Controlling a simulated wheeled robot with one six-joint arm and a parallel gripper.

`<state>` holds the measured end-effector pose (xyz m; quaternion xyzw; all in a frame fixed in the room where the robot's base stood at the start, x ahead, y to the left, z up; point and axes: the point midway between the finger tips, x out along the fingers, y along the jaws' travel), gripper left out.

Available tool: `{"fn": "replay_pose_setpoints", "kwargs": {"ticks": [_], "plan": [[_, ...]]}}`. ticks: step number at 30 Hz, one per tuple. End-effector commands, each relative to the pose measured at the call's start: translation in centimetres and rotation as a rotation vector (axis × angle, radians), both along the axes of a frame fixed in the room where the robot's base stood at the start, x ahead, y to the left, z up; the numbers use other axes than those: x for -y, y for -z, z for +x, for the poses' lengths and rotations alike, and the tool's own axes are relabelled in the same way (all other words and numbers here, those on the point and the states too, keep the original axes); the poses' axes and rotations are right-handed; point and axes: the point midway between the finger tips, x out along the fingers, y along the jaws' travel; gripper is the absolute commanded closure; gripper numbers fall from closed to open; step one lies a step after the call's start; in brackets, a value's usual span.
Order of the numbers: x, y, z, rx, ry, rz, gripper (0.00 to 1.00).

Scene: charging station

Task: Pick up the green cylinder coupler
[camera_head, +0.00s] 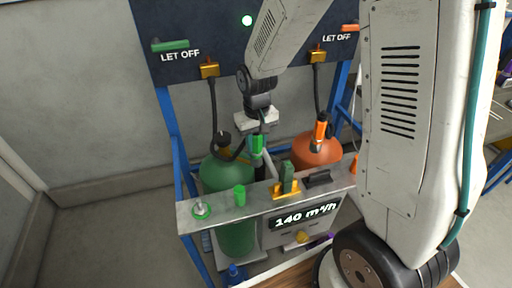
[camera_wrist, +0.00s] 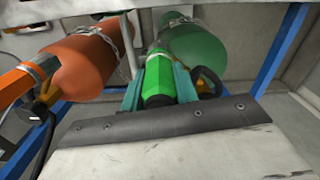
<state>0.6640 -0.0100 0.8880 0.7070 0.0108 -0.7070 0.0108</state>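The green cylinder coupler (camera_head: 257,146) is bright green and sits below my gripper (camera_head: 257,133) in the head view. In the wrist view the coupler (camera_wrist: 158,82) lies between the two teal fingers of my gripper (camera_wrist: 158,88), which appear to touch it on both sides. The green gas cylinder (camera_head: 236,231) stands behind the shelf, with a black hose and a yellow fitting near its top. It also shows in the wrist view (camera_wrist: 203,45). The coupler's lower end is partly hidden.
An orange gas cylinder (camera_head: 318,152) with an orange coupler (camera_head: 321,128) stands right. A dark panel (camera_head: 212,30) is behind.

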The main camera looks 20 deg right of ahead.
Motion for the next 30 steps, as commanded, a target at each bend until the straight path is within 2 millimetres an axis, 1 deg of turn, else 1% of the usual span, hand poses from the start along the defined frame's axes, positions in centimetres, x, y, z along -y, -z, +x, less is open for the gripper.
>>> {"fn": "replay_pose_setpoints", "kwargs": {"ticks": [1, 3, 10, 13, 17, 21, 24, 27, 30], "plan": [[0.0, 0.0, 0.0, 0.000, 0.000, 0.000, 0.85], [0.0, 0.0, 0.0, 0.000, 0.000, 0.000, 1.00], [0.0, -0.1, 0.0, 0.001, 0.000, 0.000, 1.00], [0.0, -0.7, 0.1, 0.003, 0.000, 0.000, 1.00], [0.0, -2.8, 0.1, 0.006, 0.000, 0.000, 1.00], [0.0, -5.8, 0.1, 0.006, 0.000, 0.000, 1.00], [0.0, -7.6, 0.1, 0.006, 0.000, 0.000, 1.00], [0.0, -9.0, 0.1, 0.004, 0.000, 0.000, 1.00], [0.0, -9.8, 0.1, 0.002, 0.000, 0.000, 1.00]]}}
